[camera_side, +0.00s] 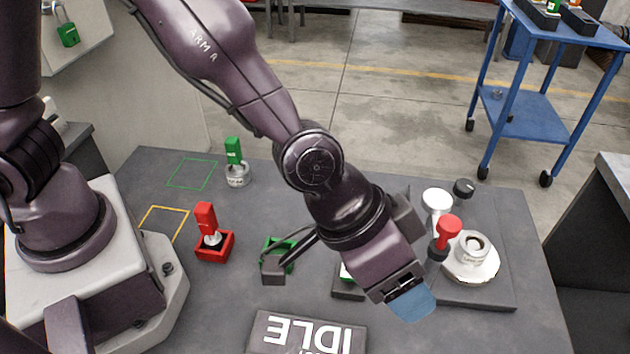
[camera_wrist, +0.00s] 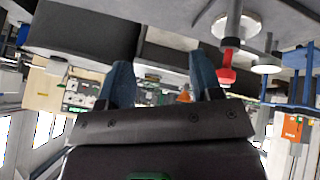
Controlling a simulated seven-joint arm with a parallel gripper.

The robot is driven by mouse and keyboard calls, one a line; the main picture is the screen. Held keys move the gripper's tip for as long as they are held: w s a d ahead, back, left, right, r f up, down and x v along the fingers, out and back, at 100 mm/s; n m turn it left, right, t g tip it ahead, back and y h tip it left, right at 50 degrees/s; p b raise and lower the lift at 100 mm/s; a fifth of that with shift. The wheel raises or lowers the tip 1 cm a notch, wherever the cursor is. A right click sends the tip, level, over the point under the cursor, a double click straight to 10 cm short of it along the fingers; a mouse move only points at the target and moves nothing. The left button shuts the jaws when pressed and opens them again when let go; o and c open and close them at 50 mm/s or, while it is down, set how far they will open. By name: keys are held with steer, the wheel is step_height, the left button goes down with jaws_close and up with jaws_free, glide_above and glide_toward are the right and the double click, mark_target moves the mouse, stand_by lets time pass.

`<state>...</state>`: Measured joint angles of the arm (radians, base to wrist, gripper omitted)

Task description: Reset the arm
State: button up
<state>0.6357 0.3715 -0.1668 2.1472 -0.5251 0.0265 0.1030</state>
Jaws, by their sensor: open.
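My gripper (camera_side: 411,301) hangs over the front right of the dark table in the side view, with blue fingers. In the wrist view my gripper (camera_wrist: 163,80) has its two blue fingers spread apart, with nothing between them. A sign reading IDLE (camera_side: 308,335) lies at the table's front edge, left of my gripper. A red-handled piece (camera_side: 206,222) stands upright in a red square holder (camera_side: 214,248). A green-handled piece (camera_side: 233,150) stands in a small pale cup (camera_side: 238,176). A green square holder (camera_side: 278,247) is partly hidden behind a cable and a dark block.
Green (camera_side: 192,173) and yellow (camera_side: 165,222) outlines mark bare table. A blue cart (camera_side: 535,115) stands behind.

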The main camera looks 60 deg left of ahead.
steer(key=s+a+r+n+y, duration=0.1)
steer(key=a+r, duration=0.4)
steer(key=a, duration=0.5)
steer(key=s+a+r+n+y, duration=0.1)
steer(key=s+a+r, duration=0.4)
steer(key=a, duration=0.5)
steer(key=s+a+r+n+t+y, duration=0.1)
steer(key=s+a+r+n+y, duration=0.1)
steer(key=a, duration=0.9)
step_height(320, 180, up, 4)
steer(key=shift+s+f+y, duration=0.1)
steer(key=shift+s+y, duration=0.7)
steer(key=shift+s, duration=0.2)
